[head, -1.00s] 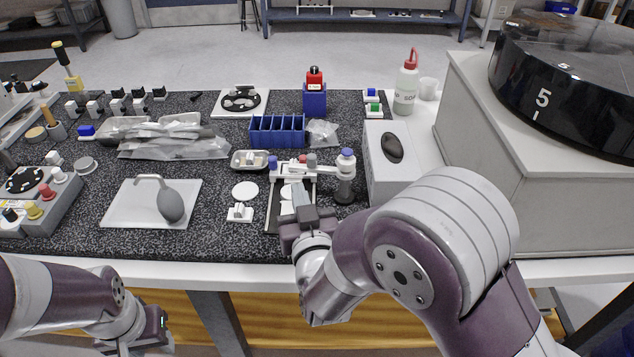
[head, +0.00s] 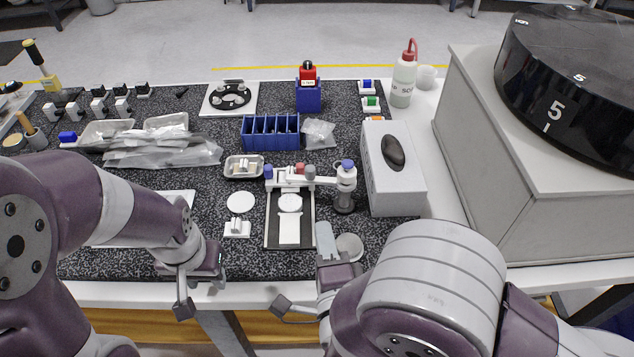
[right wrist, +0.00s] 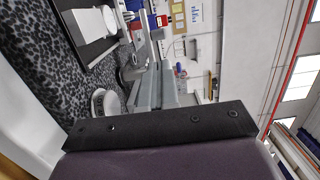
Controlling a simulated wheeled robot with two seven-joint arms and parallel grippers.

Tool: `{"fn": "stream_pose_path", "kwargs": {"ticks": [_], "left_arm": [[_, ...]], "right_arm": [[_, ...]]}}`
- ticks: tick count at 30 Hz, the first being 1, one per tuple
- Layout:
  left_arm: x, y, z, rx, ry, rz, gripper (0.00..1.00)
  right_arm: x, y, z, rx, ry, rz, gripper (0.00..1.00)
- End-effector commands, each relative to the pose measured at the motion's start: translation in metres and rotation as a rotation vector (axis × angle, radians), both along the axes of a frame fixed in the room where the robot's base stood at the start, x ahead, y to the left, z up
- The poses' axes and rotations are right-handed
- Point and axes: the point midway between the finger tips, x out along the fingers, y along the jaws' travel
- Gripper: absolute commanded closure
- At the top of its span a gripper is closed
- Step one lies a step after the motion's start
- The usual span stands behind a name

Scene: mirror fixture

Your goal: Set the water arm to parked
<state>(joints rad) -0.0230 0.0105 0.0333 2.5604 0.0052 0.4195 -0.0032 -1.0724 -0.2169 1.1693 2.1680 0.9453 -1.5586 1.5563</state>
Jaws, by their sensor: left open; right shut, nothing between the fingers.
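A white horizontal arm (head: 326,181), likely the water arm, runs left from a dark upright post with a blue cap (head: 347,168). Its left part lies across the back of a small black-and-white fixture (head: 270,228), beside red, grey and blue knobs. A white disc (head: 290,203) and a white strip lie in the fixture. My right gripper (head: 324,228) is shut and empty, in front of the post and right of the fixture's front corner, apart from the arm. Its closed fingers show in the right wrist view (right wrist: 155,90). My left gripper (head: 203,288) is open and empty at the table's front edge.
A grey round piece (head: 349,247) lies just right of my right gripper. A white box with a dark oval (head: 400,185) stands right of the post. A blue rack (head: 270,134) and small metal tray (head: 243,167) lie behind. A large machine (head: 560,190) fills the right.

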Motion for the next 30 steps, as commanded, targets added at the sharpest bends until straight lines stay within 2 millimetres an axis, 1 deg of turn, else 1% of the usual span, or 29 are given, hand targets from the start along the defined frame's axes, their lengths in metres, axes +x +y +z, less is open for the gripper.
{"fn": "stream_pose_path", "kwargs": {"ticks": [3, 9, 12, 15, 18, 21, 30], "left_arm": [[0.0, 0.0, 0.007, 0.0, 0.0, 0.0, 0.57], [0.0, 0.0, 0.014, 0.0, 0.0, 0.0, 0.57], [0.0, 0.0, 0.018, 0.0, 0.0, 0.0, 0.57], [0.0, 0.0, 0.02, 0.0, 0.0, 0.0, 0.57], [0.0, 0.0, 0.022, 0.0, 0.0, 0.0, 0.57], [0.0, 0.0, 0.022, 0.0, 0.0, 0.0, 0.57], [0.0, 0.0, 0.021, 0.0, 0.0, 0.0, 0.57]], "right_arm": [[0.026, 0.001, 0.002, 0.0, -0.001, -0.008, 1.0], [0.069, 0.008, 0.002, -0.001, 0.0, -0.005, 1.0], [0.087, 0.01, 0.002, -0.002, 0.001, -0.002, 1.0], [0.1, 0.013, 0.002, -0.002, 0.0, -0.001, 1.0], [0.108, 0.014, 0.001, -0.003, 0.0, 0.0, 1.0], [0.112, 0.015, 0.001, -0.003, 0.0, 0.001, 1.0], [0.112, 0.015, 0.0, -0.003, 0.0, 0.001, 1.0]]}}
